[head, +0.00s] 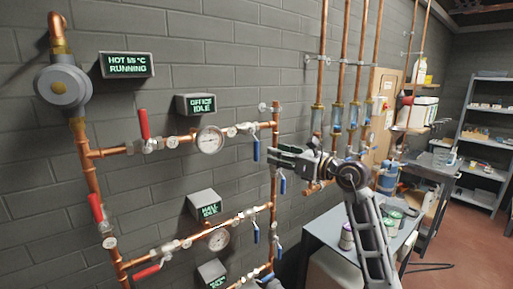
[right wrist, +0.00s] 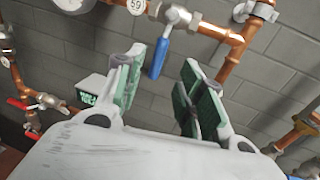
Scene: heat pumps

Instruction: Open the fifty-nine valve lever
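The round white tag reading 59 (right wrist: 136,6) is at the top of the right wrist view, on a copper pipe line. Beside it, a valve with a blue lever (right wrist: 160,55) hangs down across the pipe. In the head view, this blue lever (head: 256,150) is on the upper branch, right of the gauge. My right gripper (head: 273,156) is close to it, coming from the right. In the right wrist view, the gripper's green-padded fingers (right wrist: 163,85) are spread, with the lever showing between them. I cannot see contact. My left gripper is not clearly visible.
A vertical copper pipe (head: 274,190) runs just right of the lever. Another blue lever (head: 282,185) hangs near my gripper. The gauge (head: 210,139) and a red lever (head: 143,123) are left. The lower branch has a display (head: 205,204). A grey bench (head: 325,232) stands at right.

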